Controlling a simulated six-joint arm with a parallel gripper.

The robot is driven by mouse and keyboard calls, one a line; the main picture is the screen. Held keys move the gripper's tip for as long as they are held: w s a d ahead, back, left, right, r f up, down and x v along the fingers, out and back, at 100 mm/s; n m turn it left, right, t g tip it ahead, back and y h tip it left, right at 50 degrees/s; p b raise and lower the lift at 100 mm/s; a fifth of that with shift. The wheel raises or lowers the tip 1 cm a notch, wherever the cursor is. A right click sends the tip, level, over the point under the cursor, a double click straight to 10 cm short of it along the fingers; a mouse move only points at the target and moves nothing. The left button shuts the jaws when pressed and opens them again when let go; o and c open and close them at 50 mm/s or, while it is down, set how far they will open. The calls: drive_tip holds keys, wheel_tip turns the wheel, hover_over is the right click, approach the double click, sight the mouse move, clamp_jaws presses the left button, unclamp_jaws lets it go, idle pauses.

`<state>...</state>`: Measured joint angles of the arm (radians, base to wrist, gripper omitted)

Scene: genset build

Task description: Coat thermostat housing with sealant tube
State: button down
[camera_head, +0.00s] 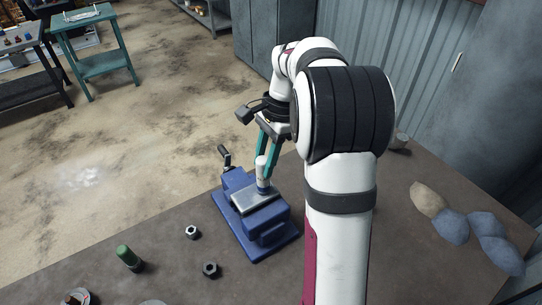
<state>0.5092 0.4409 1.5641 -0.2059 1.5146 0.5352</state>
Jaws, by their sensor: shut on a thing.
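My gripper (266,168) points down with its teal fingers closed around a small white tube (261,172), which looks like the sealant tube. The tube is roughly upright, its lower end at the grey flat top of a blue vise-like block (265,232). I cannot tell whether the tube touches that surface. I cannot clearly pick out the thermostat housing; it may be hidden at the vise or behind my arm.
Two hex nuts (191,232) and (210,269) and a green cylinder (130,258) lie on the table left of the vise. Grey-blue and tan lumps (452,227) lie at the right. A small grey can (400,141) stands near the far edge. My arm covers the table's middle.

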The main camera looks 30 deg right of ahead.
drive_tip(key=shift+a+f, duration=0.15)
drive_tip(key=shift+a, duration=2.1)
drive_tip(key=shift+d, duration=2.55)
drive_tip(key=v, duration=0.7)
drive_tip(key=shift+d+r, duration=0.2)
drive_tip(key=shift+d, duration=0.15)
